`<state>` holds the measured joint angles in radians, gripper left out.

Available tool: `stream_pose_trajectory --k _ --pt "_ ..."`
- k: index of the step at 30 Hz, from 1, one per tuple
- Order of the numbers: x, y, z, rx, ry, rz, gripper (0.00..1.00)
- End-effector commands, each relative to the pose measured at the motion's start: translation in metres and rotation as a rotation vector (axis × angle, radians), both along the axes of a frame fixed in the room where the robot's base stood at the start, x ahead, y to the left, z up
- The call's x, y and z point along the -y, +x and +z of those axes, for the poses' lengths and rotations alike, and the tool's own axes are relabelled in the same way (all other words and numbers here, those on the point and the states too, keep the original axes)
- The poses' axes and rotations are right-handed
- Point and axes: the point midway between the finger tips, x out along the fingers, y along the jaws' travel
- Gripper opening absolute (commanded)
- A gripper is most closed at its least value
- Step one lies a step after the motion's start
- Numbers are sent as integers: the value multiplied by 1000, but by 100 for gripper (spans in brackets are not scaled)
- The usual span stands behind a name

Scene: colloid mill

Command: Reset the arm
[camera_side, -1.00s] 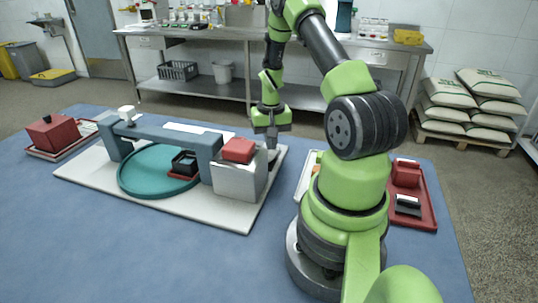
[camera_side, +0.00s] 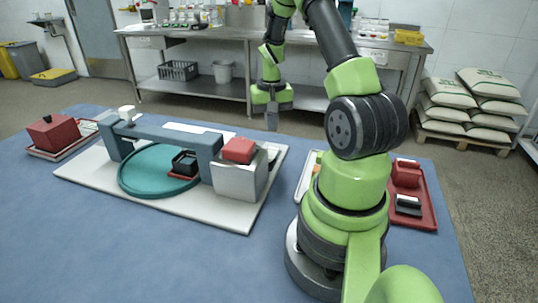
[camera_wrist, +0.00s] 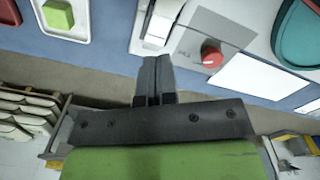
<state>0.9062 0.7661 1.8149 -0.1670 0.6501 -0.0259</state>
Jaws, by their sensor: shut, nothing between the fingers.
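My green arm's gripper (camera_side: 272,122) hangs fingers-down above the far edge of the blue table, behind the white box with the red block on top. In the wrist view my gripper's two dark fingers (camera_wrist: 156,62) lie together with nothing between them. The colloid mill model has a white base plate (camera_side: 215,209), a teal round plate (camera_side: 135,178), a grey-blue bridge (camera_side: 165,134) and the white box (camera_side: 240,182). A red knob (camera_wrist: 211,53) on a grey part shows in the wrist view, to the right of the fingers.
A red tray (camera_side: 428,215) with small blocks lies right of my base. A white tray (camera_side: 306,178) lies partly hidden behind my arm. A dark red box (camera_side: 52,134) sits on a tray at the far left. The front of the blue table (camera_side: 110,245) is clear.

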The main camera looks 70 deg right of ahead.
Motion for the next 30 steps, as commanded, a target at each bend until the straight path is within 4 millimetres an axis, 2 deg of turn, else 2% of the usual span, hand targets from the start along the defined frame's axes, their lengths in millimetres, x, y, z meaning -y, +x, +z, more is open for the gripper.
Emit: stream_pose_trajectory --k 7,11,14,16,20,24,30 --pt "-1 1 2 3 -3 4 0" --pt "-15 15 26 34 -29 43 0" --pt "-41 31 63 88 -62 105 0" --pt "-67 40 92 136 -86 160 0" --pt "-121 44 139 237 -115 263 0" --pt "-177 31 178 353 -125 376 0" --pt "-243 -11 209 519 -102 535 0"
